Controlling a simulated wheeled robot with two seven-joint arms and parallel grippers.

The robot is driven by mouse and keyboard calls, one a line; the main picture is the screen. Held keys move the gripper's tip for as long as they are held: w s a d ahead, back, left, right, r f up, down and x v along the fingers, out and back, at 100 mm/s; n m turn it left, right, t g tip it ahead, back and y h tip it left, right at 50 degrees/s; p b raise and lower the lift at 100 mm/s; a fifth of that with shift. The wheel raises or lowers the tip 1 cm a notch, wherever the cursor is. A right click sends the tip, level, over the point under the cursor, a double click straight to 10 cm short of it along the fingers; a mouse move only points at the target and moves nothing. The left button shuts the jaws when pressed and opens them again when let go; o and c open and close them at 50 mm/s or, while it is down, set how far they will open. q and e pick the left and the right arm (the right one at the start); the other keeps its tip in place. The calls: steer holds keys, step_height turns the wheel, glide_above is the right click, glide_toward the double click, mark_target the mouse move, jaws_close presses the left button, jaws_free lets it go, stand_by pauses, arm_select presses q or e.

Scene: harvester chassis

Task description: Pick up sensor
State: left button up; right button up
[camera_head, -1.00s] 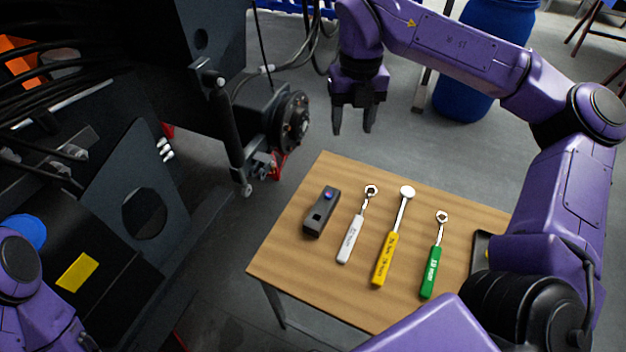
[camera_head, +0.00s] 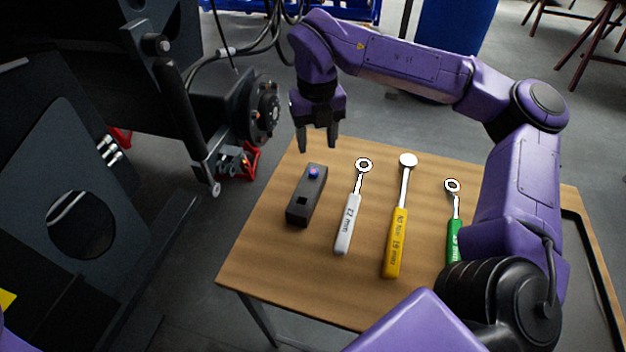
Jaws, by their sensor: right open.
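The sensor is most likely the dark grey box-shaped device (camera_head: 305,196) with a small blue-purple button, lying at the left of the wooden table (camera_head: 300,268). My right gripper (camera_head: 318,146) is open and empty, with its fingers pointing down. In the picture it is just above the far end of the device, over the table's far left edge. It looks apart from the device; the exact height is hard to tell. My left gripper is not in view.
To the right of the device lie a white-handled wrench (camera_head: 347,228), a yellow-handled tool (camera_head: 395,243) and a green-handled wrench (camera_head: 454,238), partly hidden by my right arm. The dark chassis with a round hub (camera_head: 264,112) stands at the left. A blue barrel (camera_head: 455,45) stands behind.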

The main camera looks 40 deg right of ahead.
mark_target(313, 170)
step_height(313, 170, down, 2)
steer(key=shift+f, duration=0.15)
steer(key=f, duration=0.5)
steer(key=shift+a+f, duration=0.1)
steer(key=shift+a, duration=0.3)
jaws_close()
